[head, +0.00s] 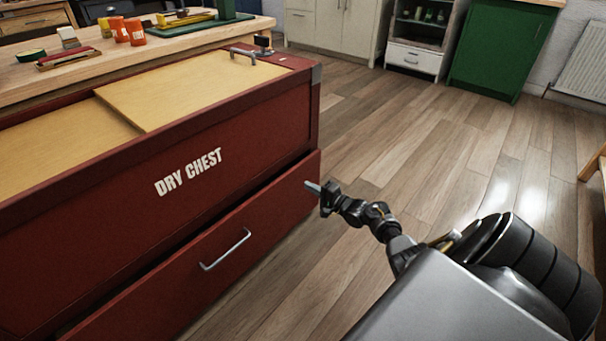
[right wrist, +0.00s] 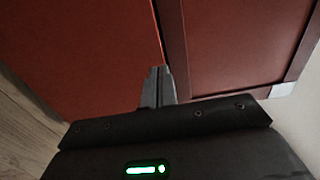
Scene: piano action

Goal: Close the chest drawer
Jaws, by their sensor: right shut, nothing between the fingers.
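The red chest (head: 150,220) marked "DRY CHEST" fills the left of the head view. Its lower drawer (head: 270,215) stands out a little from the chest body, with a dark gap along its top edge. The drawer has a silver bar handle (head: 226,250). My right gripper (head: 312,187) is shut and empty, with its fingertips at the right end of the drawer front, well right of the handle. In the right wrist view the shut fingers (right wrist: 157,86) point at the red surfaces. Whether they touch is unclear. My left gripper is not in view.
A wooden workbench (head: 130,57) with orange jars (head: 134,32) and tools stands behind the chest. The wooden floor (head: 440,150) to the right is clear. A green cabinet (head: 500,48) and a radiator (head: 586,65) stand at the back.

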